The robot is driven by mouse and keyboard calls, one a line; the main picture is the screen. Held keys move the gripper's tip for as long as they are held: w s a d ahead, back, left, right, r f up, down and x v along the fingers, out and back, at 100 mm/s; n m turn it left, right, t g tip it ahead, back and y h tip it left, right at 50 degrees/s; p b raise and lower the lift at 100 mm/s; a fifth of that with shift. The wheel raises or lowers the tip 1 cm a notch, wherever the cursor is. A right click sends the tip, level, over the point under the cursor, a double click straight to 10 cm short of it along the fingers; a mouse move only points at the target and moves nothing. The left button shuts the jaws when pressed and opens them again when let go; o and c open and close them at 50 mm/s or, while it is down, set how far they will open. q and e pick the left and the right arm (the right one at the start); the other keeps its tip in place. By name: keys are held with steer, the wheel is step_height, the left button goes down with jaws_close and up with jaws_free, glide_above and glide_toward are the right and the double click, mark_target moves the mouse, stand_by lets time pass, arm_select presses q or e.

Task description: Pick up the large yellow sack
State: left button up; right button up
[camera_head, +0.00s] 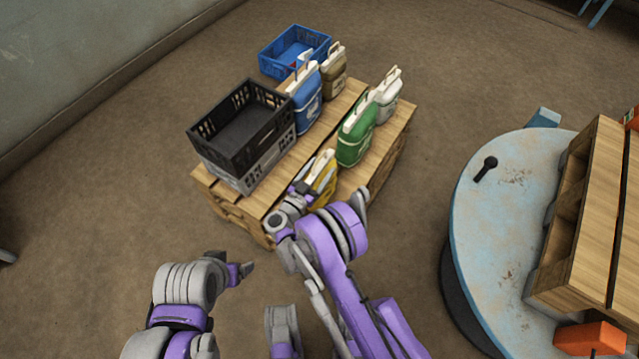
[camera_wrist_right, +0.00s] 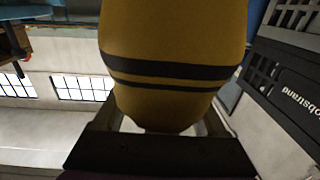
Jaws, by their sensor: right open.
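The yellow sack (camera_head: 325,174) stands at the near edge of a wooden pallet platform (camera_head: 228,199), partly hidden by my right arm. In the right wrist view the yellow sack (camera_wrist_right: 172,35) fills the upper middle, with two dark bands around it. My right gripper (camera_head: 303,188) is open at the sack. In the wrist view its jaws (camera_wrist_right: 160,130) lie at the sack's narrowing end, one on each side; I cannot tell whether they touch it. My left gripper (camera_head: 246,269) is in front of the platform, away from the sack; its jaw opening is not clear.
A black crate (camera_head: 240,118) on a grey crate (camera_head: 255,165) stands left of the sack. Green (camera_head: 355,143), white (camera_head: 388,95), blue (camera_head: 306,98) and brown (camera_head: 334,72) sacks stand behind. A blue crate (camera_head: 292,50) is at the back. A round table (camera_head: 500,220) is right, with open floor between.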

steer(key=shift+c, duration=0.3)
jaws_close()
steer(key=shift+s+f, duration=0.1)
stand_by(1.0)
